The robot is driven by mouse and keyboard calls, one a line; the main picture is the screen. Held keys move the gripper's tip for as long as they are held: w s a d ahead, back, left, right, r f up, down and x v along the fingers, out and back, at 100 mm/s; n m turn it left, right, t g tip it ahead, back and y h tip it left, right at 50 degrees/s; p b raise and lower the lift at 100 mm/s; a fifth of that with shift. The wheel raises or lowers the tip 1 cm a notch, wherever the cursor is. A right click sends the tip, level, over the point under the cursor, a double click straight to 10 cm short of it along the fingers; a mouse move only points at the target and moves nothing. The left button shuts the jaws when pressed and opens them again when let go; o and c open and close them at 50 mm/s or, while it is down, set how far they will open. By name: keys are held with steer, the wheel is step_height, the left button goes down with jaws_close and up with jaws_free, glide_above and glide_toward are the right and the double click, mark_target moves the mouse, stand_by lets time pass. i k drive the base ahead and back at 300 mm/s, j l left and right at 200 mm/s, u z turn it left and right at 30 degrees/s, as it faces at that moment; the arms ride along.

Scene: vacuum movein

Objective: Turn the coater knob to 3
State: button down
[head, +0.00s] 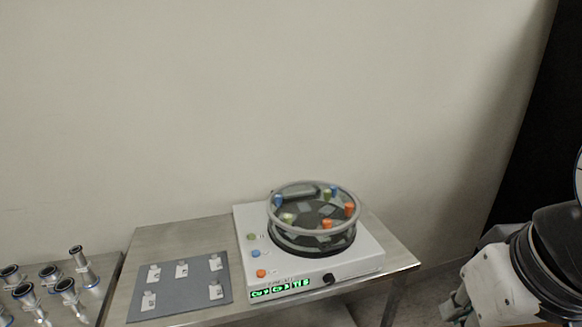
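The coater (358,266) is a white box on the metal table, with a round clear-walled chamber (312,217) on top. A small black knob (328,279) is on its front face, right of a lit green display (280,288). The display digits and the knob's pointer are too small to read. Green, blue and orange buttons (261,273) run down the left of its top. My arm (495,284) shows at the lower right, apart from the coater and right of the table. Its end (457,306) is small and dark, so the finger opening cannot be told. Nothing touches the knob.
A grey mat (185,292) with several small plates lies left of the coater on the metal table (178,236). Several metal pipe fittings (84,268) stand on a surface at the far left. A plain wall is behind. The space in front of the knob looks clear.

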mark_target(329, 279)
steer(key=u, duration=0.2)
steer(key=i+j+z, duration=0.15)
steer(key=i+j, duration=0.15)
steer(key=i, duration=0.25)
steer(key=j+u, duration=0.35)
steer(key=j, duration=0.95)
